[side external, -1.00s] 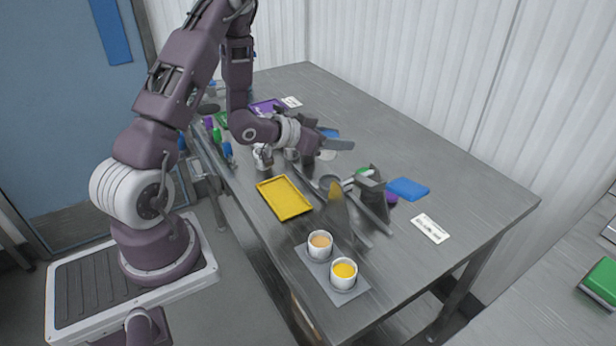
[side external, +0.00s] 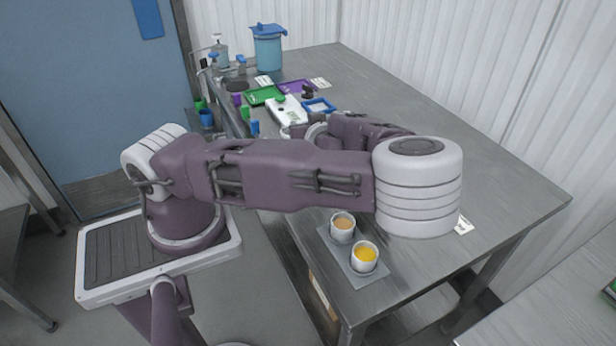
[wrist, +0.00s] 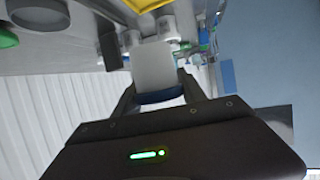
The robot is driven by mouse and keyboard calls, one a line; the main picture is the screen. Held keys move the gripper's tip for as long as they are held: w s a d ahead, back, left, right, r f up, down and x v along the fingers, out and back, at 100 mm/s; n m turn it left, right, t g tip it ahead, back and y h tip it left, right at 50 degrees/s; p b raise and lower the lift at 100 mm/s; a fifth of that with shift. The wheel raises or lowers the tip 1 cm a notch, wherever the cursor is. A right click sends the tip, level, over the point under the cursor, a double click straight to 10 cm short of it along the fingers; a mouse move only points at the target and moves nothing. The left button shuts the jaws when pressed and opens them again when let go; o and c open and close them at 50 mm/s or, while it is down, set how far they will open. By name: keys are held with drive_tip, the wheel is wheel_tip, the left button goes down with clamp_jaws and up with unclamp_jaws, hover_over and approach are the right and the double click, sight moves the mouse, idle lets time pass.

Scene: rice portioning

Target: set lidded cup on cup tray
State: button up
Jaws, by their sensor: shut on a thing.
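In the wrist view my gripper (wrist: 158,94) is shut on a white cup (wrist: 154,66) with a blue lid (wrist: 160,97). The cup sits between the two fingers; this view looks upside down, with the table at the top. In the side view my gripper and the held cup are hidden behind my arm. A grey tray (side external: 352,274) near the table's front edge bears two white open cups, one with orange contents (side external: 343,227) and one with yellow (side external: 365,257). I cannot tell for certain which tray is the cup tray.
Green (side external: 265,95), purple (side external: 294,87) and blue (side external: 319,106) trays lie towards the back of the table. A blue-lidded container (side external: 267,48) stands behind them. A yellow tray (wrist: 148,4) shows in the wrist view.

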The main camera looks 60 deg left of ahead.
drive_tip(key=f, duration=0.5)
drive_tip(key=s+f, duration=0.1)
drive_tip(key=f, duration=0.2)
drive_tip(key=shift+d+f, duration=0.25)
drive_tip(key=shift+f, duration=0.05)
drive_tip(key=o, duration=1.4)
drive_tip(key=shift+d, duration=0.1)
